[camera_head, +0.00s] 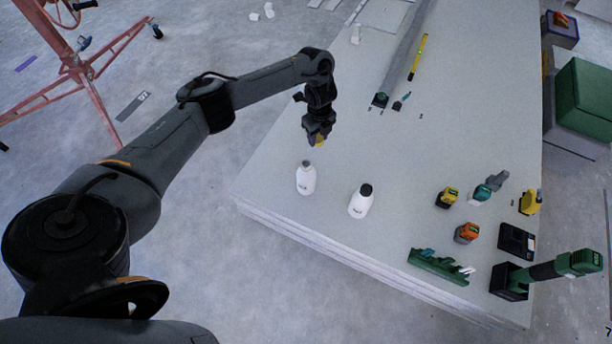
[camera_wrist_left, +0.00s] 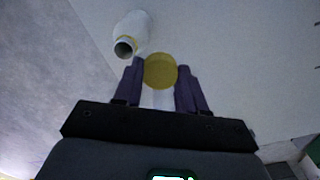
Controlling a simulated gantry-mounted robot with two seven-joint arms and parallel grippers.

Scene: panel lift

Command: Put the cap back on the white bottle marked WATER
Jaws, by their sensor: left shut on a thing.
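My left gripper (camera_head: 317,136) is shut on a yellow cap (camera_head: 319,142), held above the panel stack and behind the open bottle in the head view. In the left wrist view the cap (camera_wrist_left: 160,71) sits between the two fingertips (camera_wrist_left: 160,80). An uncapped white bottle (camera_head: 306,181) stands upright near the stack's left corner. Its open dark mouth shows in the left wrist view on the bottle (camera_wrist_left: 133,30), up and left of the cap and apart from it. A second white bottle (camera_head: 360,204) with a black top stands to its right. The bottles' lettering is too small to read.
The pale panel stack (camera_head: 300,225) carries power tools, batteries, a charger (camera_head: 517,240) and a green holder (camera_head: 438,266) at the right. A yellow level (camera_head: 418,57) lies farther back. The surface around the open bottle is clear.

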